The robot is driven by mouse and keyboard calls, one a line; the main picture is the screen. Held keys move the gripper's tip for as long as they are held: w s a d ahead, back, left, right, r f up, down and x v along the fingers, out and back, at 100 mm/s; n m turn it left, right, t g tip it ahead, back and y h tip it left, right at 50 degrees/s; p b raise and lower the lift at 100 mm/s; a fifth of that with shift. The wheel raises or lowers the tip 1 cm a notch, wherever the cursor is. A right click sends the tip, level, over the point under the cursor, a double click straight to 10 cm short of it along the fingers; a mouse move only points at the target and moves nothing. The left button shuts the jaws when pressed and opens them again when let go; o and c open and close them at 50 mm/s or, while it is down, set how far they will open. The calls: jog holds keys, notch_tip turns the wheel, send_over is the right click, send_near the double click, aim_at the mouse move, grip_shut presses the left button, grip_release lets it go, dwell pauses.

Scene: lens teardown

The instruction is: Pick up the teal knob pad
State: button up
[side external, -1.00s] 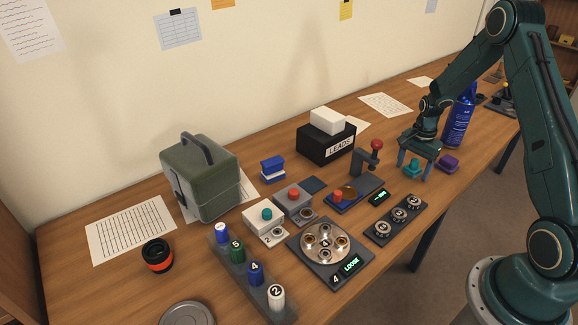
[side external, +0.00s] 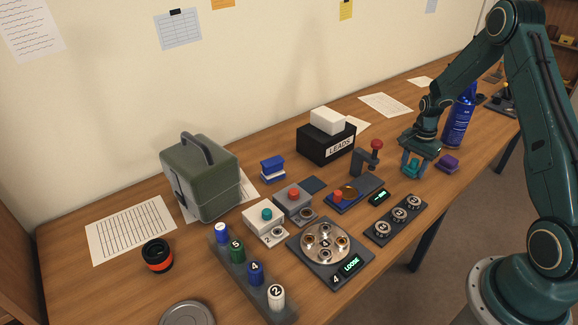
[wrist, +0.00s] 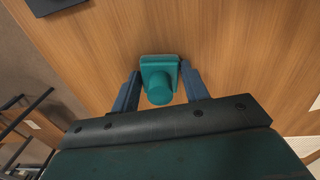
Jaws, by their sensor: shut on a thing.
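The teal knob pad (side external: 411,170) is on the wooden table at the right, just left of a purple pad. In the wrist view the teal knob pad (wrist: 159,80) shows a square base with a round knob. My gripper (side external: 414,171) points down over it, and its two blue fingers are closed against the pad's opposite sides. The wrist view shows my gripper (wrist: 160,85) with a finger on each side of the base. The pad appears to rest on the table; I see no clear gap beneath it.
A purple pad (side external: 447,163) lies close to the right of my gripper. A blue spray can (side external: 459,122) stands behind it. A dark stand with a red knob (side external: 376,145) and a strip of numbered dials (side external: 396,222) are to the left. Bare wood lies in front of my gripper.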

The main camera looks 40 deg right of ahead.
aim_at(415, 160)
jog(key=shift+r, duration=0.1)
notch_tip(415, 160, up, 20)
jog(key=shift+f, duration=0.1)
dwell(0.5)
jog(key=shift+w, duration=0.1)
dwell(0.5)
